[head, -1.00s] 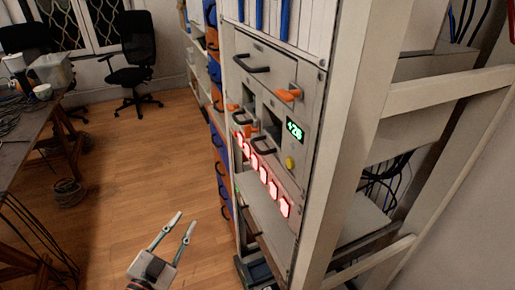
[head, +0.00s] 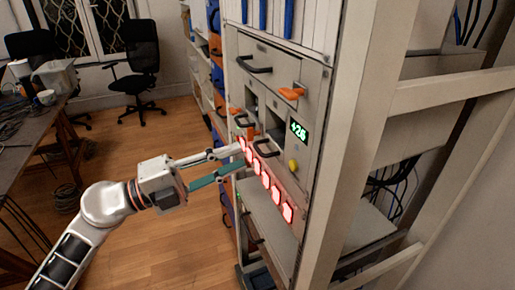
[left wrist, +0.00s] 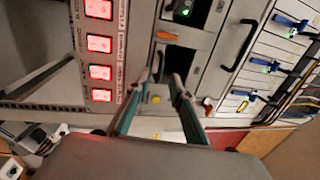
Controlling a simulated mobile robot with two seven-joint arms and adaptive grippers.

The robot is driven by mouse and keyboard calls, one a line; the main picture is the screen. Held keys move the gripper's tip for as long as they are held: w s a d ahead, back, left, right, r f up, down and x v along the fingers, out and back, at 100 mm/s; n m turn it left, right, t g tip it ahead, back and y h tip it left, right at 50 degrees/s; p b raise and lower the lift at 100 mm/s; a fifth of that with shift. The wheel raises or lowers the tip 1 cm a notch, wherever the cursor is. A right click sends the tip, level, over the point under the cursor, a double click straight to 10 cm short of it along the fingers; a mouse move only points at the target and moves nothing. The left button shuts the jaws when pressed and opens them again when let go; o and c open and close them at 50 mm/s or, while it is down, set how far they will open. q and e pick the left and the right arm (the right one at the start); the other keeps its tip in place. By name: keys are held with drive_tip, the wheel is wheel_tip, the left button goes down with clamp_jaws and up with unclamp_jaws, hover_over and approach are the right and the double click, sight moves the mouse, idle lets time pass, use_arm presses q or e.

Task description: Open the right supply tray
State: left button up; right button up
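The equipment panel (head: 308,110) in the rack has two small bays side by side below a wide drawer. The right bay, which I take for the right supply tray, has a black handle (head: 265,150) and a dark opening above it. The left bay has a similar handle (head: 243,124). My left gripper (head: 240,156) is open, its fingers pointing at the panel just left of the right handle. In the left wrist view the open fingers (left wrist: 160,80) reach toward the bays. Contact with a handle cannot be told. My right gripper is not in view.
A green display (head: 298,131), a yellow button (head: 293,165) and red lit switches (head: 265,185) are close by. A rack post (head: 345,150) stands right. Floor (head: 150,225) at left is free.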

sight(258, 147)
use_arm(q)
drive_tip(key=p+x, duration=0.1)
drive_tip(key=x, duration=0.5)
drive_tip(key=shift+w+d, duration=0.1)
drive_tip(key=shift+d, duration=0.05)
clamp_jaws()
